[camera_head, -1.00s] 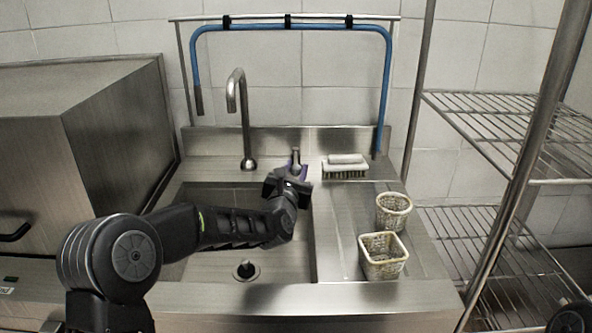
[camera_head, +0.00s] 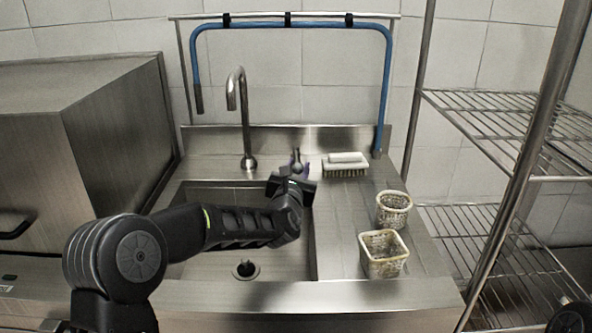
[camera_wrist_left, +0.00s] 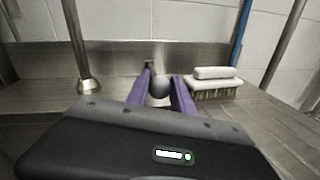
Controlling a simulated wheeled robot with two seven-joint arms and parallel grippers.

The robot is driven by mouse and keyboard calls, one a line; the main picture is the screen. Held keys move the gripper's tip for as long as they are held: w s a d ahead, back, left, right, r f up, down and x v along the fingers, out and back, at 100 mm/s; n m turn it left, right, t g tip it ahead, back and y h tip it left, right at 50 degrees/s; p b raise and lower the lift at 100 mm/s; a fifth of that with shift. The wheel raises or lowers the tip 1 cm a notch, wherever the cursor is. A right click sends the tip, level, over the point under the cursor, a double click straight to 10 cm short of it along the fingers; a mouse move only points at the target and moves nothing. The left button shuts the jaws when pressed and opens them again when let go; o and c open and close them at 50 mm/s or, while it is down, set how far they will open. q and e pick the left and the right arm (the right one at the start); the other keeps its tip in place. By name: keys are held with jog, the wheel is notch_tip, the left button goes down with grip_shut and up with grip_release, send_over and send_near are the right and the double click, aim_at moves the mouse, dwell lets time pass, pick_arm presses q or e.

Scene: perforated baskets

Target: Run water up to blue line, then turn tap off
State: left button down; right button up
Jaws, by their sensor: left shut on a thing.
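The steel tap spout (camera_head: 240,115) arches over the back of the sink (camera_head: 185,215). It also shows in the left wrist view (camera_wrist_left: 76,45). No water stream shows at its mouth. The tap handle (camera_head: 297,156) stands to the right of the spout on the back ledge. My left gripper (camera_head: 296,170) is at the handle; in the left wrist view its purple fingers (camera_wrist_left: 160,95) are shut around the handle's round knob (camera_wrist_left: 159,87). A dark drain fitting (camera_head: 245,269) shows on the sink floor. No blue line shows in the sink; my arm covers part of it.
A scrub brush (camera_head: 345,165) lies right of the handle. Two perforated baskets (camera_head: 393,208) (camera_head: 383,253) stand on the drainboard. A blue hose (camera_head: 387,85) hangs on the rail behind. Wire shelves (camera_head: 490,120) stand right, a steel cabinet (camera_head: 110,130) left.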

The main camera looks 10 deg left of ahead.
pick_arm(q)
jog(key=shift+w+d+n+y+b, duration=0.25)
jog(key=shift+d+n+y+b, duration=0.4)
jog(key=shift+y+b, duration=0.2)
jog(key=shift+w+d+r+n+g+y+b, duration=0.15)
jog(key=shift+d+n+g+y+b, duration=0.2)
jog(key=shift+y, duration=0.3)
jog(key=shift+w+d+f+n+g+y+b, duration=0.15)
jog(key=shift+n+y, duration=0.25)
jog(key=shift+y, duration=0.2)
jog(key=shift+r, duration=0.1)
jog(key=c, duration=1.1)
grip_release()
jog(key=shift+s, duration=0.1)
jog(key=v, duration=0.7)
jog(key=shift+s+b, duration=0.35)
jog(key=shift+b, duration=0.05)
